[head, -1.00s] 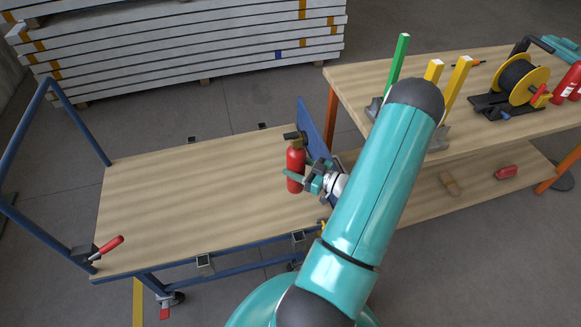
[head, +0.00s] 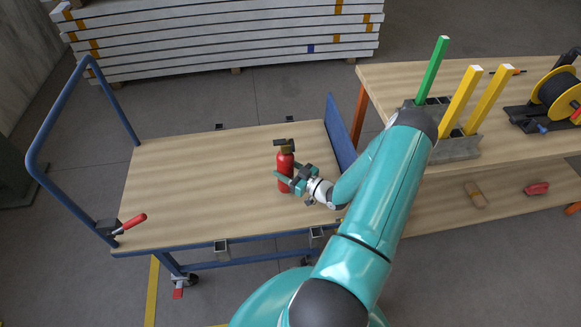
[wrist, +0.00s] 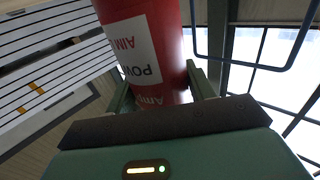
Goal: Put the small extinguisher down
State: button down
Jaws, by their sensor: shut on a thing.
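The small extinguisher (head: 285,169) is a red bottle with a dark valve on top. It is upright over the right part of the wooden cart deck (head: 200,185) in the head view. I cannot tell whether its base touches the deck. My gripper (head: 284,184) is shut around its body from the right side. In the wrist view the red body with its white label (wrist: 133,45) fills the space between the two fingers (wrist: 163,85). The extinguisher's base and top are out of the wrist view.
The cart has a blue handle frame (head: 62,112) at the left, a blue end panel (head: 340,132) at the right and a red-handled clamp (head: 131,222) at the front left. The workbench (head: 395,78) carries green and yellow bars. Most of the deck is clear.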

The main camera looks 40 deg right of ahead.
aim_at(292, 178)
jog(key=shift+f, duration=1.3)
jog(key=shift+f, duration=0.1)
jog(key=c, duration=0.6)
grip_release()
jog(key=shift+s+f, duration=0.1)
jog(key=shift+f, duration=0.05)
jog(key=shift+o, duration=0.2)
jog(key=shift+s, duration=0.15)
jog(key=s+d, duration=0.2)
jog(key=s, duration=0.9)
jog(key=shift+s, duration=0.25)
jog(key=shift+d, duration=0.1)
